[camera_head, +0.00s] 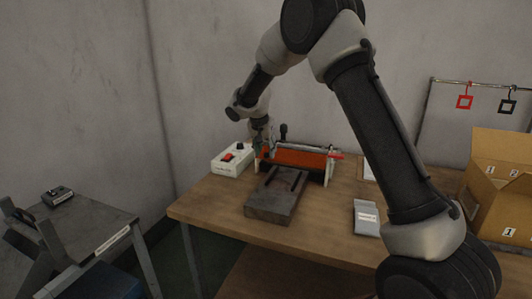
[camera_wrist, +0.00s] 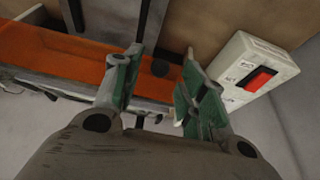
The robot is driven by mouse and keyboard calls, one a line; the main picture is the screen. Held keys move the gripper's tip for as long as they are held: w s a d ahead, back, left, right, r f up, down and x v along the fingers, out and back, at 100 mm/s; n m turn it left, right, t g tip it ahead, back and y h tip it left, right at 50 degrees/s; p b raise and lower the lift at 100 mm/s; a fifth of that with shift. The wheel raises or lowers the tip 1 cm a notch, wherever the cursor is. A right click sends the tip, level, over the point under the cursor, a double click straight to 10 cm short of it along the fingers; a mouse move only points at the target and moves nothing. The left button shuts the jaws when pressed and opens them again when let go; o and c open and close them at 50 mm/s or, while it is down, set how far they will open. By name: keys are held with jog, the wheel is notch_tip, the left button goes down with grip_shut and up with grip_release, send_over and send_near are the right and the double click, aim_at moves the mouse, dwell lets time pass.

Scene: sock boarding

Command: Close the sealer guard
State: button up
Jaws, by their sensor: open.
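The sealer stands at the back of the wooden table, with a long orange guard panel (camera_head: 300,158) running across it between pale end posts. The panel looks slanted, but I cannot tell its exact angle. In the wrist view the orange guard (camera_wrist: 60,58) fills the left side and reaches to my fingers. My gripper (camera_head: 262,146) is at the left end of the sealer, close to the guard.
A white control box (camera_head: 232,159) with a red switch stands just left of the sealer. A dark grey plate (camera_head: 273,199) lies in front of it. A grey packet (camera_head: 367,218) and a cardboard box (camera_head: 497,190) are to the right. The table's front left is clear.

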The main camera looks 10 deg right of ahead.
aim_at(268, 159)
jog(key=shift+x, duration=0.85)
grip_shut()
jog(key=shift+s+f+t, duration=0.1)
jog(key=shift+f+t, duration=0.05)
jog(key=shift+t, duration=0.15)
jog(key=shift+d+f+t+h, duration=0.1)
jog(key=shift+f+t+h, duration=0.6)
jog(key=shift+t+h, duration=0.35)
jog(key=shift+w+d+f+t+h, duration=0.1)
jog(key=shift+w+f+t+h, duration=0.1)
jog(key=shift+f+t+h, duration=0.55)
jog(key=shift+w+d+f+t+h, duration=0.1)
jog(key=shift+w+f+t+h, duration=0.25)
jog(key=shift+t, duration=0.75)
jog(key=shift+s+r, duration=0.1)
